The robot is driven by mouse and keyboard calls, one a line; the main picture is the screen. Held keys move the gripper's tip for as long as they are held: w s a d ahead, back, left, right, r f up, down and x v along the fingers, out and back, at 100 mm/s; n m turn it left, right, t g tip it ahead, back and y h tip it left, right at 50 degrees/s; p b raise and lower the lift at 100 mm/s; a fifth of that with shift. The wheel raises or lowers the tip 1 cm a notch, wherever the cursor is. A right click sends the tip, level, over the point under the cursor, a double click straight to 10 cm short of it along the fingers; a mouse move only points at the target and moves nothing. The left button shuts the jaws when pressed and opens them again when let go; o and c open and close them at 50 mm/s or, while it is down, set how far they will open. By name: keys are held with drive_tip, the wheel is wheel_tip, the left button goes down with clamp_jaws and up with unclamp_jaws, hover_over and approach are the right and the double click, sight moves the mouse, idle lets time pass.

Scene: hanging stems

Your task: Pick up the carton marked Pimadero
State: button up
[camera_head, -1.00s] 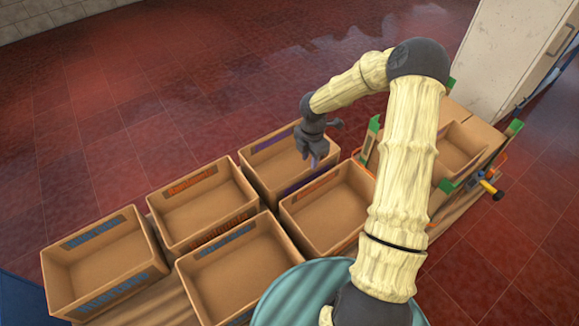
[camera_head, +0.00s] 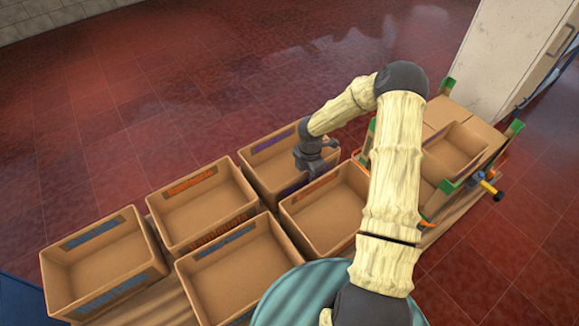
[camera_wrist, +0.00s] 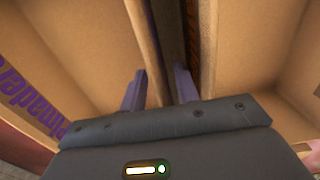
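The Pimadero carton (camera_head: 262,170) is an open-topped tan box with purple lettering, at the back of the group of cartons in the head view. Its purple word shows on an inner wall at the left of the wrist view, where the carton (camera_wrist: 85,60) fills the left side. My gripper (camera_wrist: 160,78) is open. Its two purple fingers stand either side of the carton's near wall, with narrow gaps to it. The right finger is at the gap between this carton and the neighbouring one. In the head view my gripper (camera_head: 312,158) is low over that wall and its fingertips are hidden.
An orange-lettered carton (camera_head: 335,222) stands close beside it, towards me. Other open cartons with orange (camera_head: 200,208) or blue (camera_head: 100,262) lettering stand to the left. Another carton sits in a green-cornered rack (camera_head: 456,150) at the right. Red tiled floor is free behind.

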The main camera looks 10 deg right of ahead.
drive_tip(key=shift+f, duration=0.2)
idle(0.4)
clamp_jaws()
idle(1.2)
